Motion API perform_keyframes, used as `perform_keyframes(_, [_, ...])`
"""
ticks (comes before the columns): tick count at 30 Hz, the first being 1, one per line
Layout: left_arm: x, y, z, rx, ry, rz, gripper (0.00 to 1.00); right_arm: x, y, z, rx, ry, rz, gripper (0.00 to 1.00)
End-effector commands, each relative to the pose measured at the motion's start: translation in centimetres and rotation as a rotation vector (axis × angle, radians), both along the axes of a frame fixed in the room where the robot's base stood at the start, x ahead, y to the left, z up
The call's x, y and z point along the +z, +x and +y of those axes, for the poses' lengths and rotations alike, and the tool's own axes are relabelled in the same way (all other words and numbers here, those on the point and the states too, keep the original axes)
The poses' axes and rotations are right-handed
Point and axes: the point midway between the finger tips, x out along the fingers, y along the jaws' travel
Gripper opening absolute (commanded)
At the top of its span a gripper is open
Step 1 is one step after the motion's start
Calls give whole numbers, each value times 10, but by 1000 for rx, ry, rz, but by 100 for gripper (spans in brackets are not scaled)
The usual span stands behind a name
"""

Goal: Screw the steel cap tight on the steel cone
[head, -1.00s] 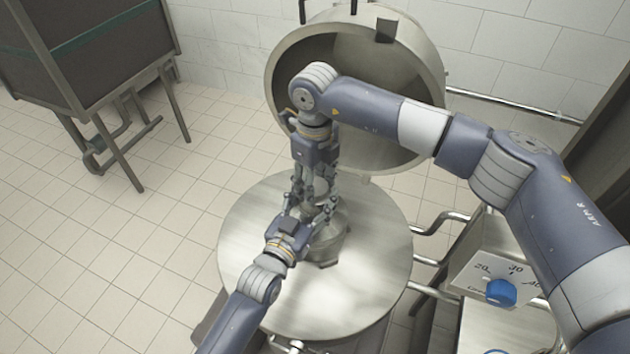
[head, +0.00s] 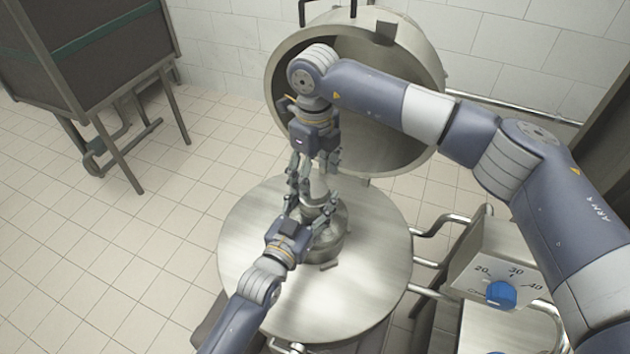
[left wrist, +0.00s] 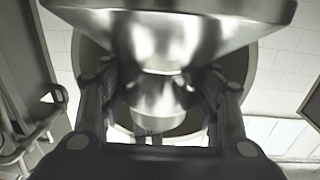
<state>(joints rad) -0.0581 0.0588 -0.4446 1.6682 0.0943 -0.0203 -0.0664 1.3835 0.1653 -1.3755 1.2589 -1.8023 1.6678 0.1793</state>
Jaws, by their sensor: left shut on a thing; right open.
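The steel cone (head: 327,242) stands upright on the round steel table (head: 375,285). My left gripper (head: 311,209) comes in from the lower left and is shut on the cone's narrow upper part. In the head view the cap (head: 319,188) is partly hidden by fingers. My right gripper (head: 314,180) points down from above, open around the cone's top.
A large round steel lid (head: 425,50) stands open behind the table. A control box with a blue knob (head: 501,293) and steel pipes (head: 440,222) are at the right. A dark cabinet on legs (head: 85,50) stands at the far left. The table's left side is clear.

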Motion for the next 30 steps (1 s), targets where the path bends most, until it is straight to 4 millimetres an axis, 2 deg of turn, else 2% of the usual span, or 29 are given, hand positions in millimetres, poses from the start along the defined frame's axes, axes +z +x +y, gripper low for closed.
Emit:
perform_keyframes(3, [4, 1, 0, 0, -4, -9, 0, 10, 0, 0, 0, -1, -1, 67])
perform_keyframes(9, [4, 1, 0, 0, -4, -9, 0, 11, 0, 0, 0, -1, 1, 67])
perform_keyframes(10, [4, 1, 0, 0, -4, -9, 0, 11, 0, 0, 0, -1, 1, 63])
perform_keyframes(12, [4, 1, 0, 0, -4, -9, 0, 12, 0, 0, 10, -1, -1, 63])
perform_keyframes(21, [4, 1, 0, 0, -4, -9, 0, 41, 0, 0, 242, -2, -1, 63])
perform_keyframes(30, [4, 1, 0, 0, -4, -9, 0, 46, 0, 0, 296, -1, 1, 63])
